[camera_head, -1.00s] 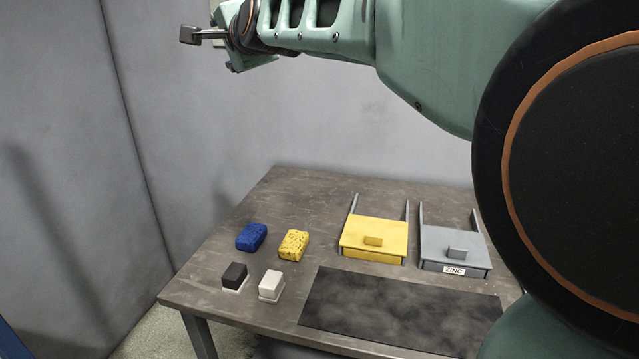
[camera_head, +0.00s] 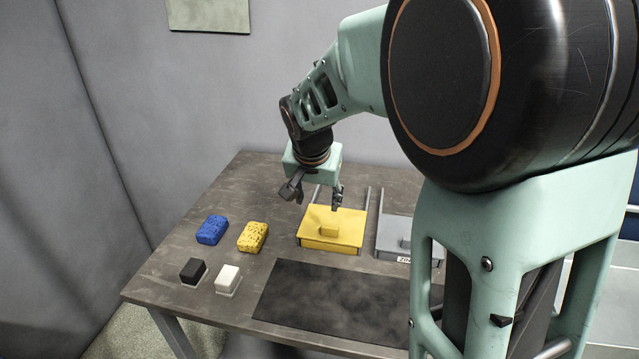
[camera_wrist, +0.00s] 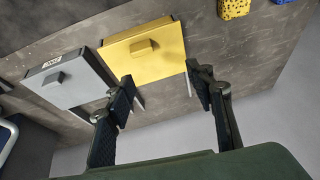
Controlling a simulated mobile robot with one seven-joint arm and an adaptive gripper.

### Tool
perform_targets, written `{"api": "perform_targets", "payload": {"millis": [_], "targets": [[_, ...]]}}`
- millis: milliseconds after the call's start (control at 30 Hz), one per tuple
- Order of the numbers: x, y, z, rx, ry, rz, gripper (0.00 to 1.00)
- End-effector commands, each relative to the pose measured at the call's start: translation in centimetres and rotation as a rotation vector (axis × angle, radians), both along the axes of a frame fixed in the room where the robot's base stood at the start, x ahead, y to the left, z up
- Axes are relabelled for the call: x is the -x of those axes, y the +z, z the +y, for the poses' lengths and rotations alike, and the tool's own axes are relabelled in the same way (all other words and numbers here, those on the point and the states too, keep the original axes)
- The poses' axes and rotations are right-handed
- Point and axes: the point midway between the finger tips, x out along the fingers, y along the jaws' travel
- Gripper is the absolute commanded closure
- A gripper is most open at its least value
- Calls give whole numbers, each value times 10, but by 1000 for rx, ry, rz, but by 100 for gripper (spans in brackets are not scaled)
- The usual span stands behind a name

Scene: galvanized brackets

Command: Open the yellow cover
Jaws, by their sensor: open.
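The yellow cover (camera_head: 345,217) lies flat and closed on a low box on the table, with a small yellow block handle (camera_head: 329,230) near its front edge. It also shows in the wrist view (camera_wrist: 160,60), with its handle (camera_wrist: 143,47) apart from my fingers. My gripper (camera_head: 315,198) is open and empty, above the back part of the yellow cover. In the wrist view my two fingers (camera_wrist: 165,100) stand wide apart past the cover's back edge. I cannot tell the exact height between fingertips and cover.
A grey cover labelled ZINC (camera_head: 396,232) sits to the right, partly hidden by my arm. A blue sponge (camera_head: 212,230), a yellow sponge (camera_head: 252,237), a black block (camera_head: 193,271) and a white block (camera_head: 228,279) are to the left. A dark mat (camera_head: 325,305) lies in front.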

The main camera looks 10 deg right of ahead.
Motion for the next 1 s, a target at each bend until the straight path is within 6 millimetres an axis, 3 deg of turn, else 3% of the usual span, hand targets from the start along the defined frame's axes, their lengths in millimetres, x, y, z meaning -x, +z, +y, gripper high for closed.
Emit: {"api": "perform_targets", "payload": {"millis": [100,233,700,1000], "targets": [[14,-10,-13,40,14,54,51],[15,-20,-17,51,20,70,51],[-13,-93,-28,49,18,68,51],[-21,-111,-31,48,18,65,51]]}}
